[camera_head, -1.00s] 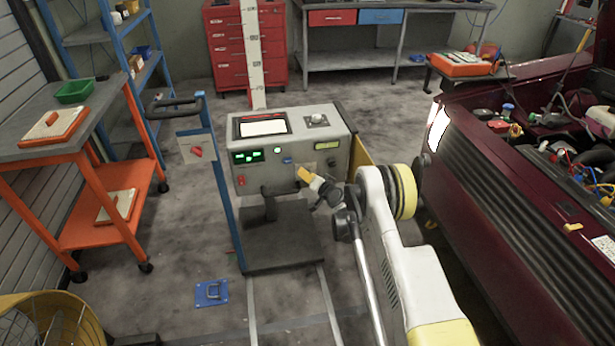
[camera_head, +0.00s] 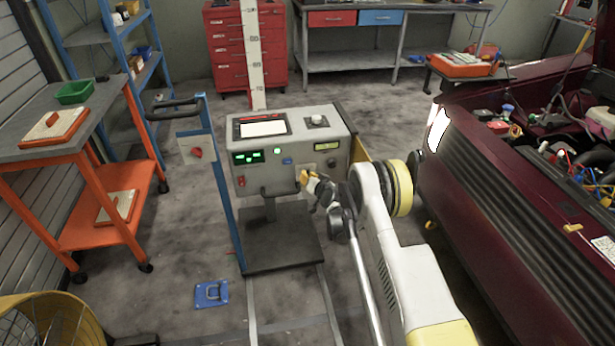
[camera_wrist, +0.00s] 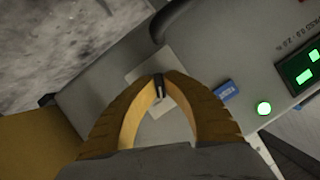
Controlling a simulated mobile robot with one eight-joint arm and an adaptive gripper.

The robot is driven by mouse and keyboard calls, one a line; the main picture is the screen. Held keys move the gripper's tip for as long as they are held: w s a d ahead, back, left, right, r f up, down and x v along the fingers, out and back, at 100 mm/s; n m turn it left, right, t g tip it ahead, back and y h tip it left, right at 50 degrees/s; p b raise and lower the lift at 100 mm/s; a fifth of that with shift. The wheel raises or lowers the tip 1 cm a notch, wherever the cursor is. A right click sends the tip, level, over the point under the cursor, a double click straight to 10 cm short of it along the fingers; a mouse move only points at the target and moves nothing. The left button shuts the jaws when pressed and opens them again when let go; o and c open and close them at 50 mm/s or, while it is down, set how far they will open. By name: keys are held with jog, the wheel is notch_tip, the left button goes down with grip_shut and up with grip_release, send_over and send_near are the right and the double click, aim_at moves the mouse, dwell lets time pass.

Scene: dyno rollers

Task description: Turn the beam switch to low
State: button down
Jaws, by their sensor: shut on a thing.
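The grey tester box (camera_head: 291,150) stands on a wheeled stand with a measuring post behind it. My gripper (camera_head: 306,180) is at the lower right of its front panel. In the wrist view my gripper (camera_wrist: 159,80) has its yellow fingers closed together at the tips on a small dark switch knob with a light mark (camera_wrist: 158,92), which I take to be the beam switch. The knob sits on a pale square plate (camera_wrist: 150,65). The fingers hide much of the knob, and I cannot read its labels or setting.
A blue button (camera_wrist: 226,91) and a green lamp (camera_wrist: 264,108) are beside the fingers. A dark red car (camera_head: 500,200) with its hood up stands close on the right. A blue post with a handle (camera_head: 222,180) rises left of the box. Floor in front is mostly clear.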

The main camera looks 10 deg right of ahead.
jog(key=n+h, duration=0.3)
jog(key=n, duration=0.1)
jog(key=shift+a, duration=0.2)
jog(key=n+h, duration=0.3)
jog(key=n, duration=0.1)
jog(key=shift+n, duration=0.4)
dwell(0.3)
jog(key=c, duration=1.5)
grip_release()
jog(key=shift+s, duration=0.1)
jog(key=v, duration=1.1)
jog(key=shift+s, duration=0.4)
jog(key=shift+a, duration=0.15)
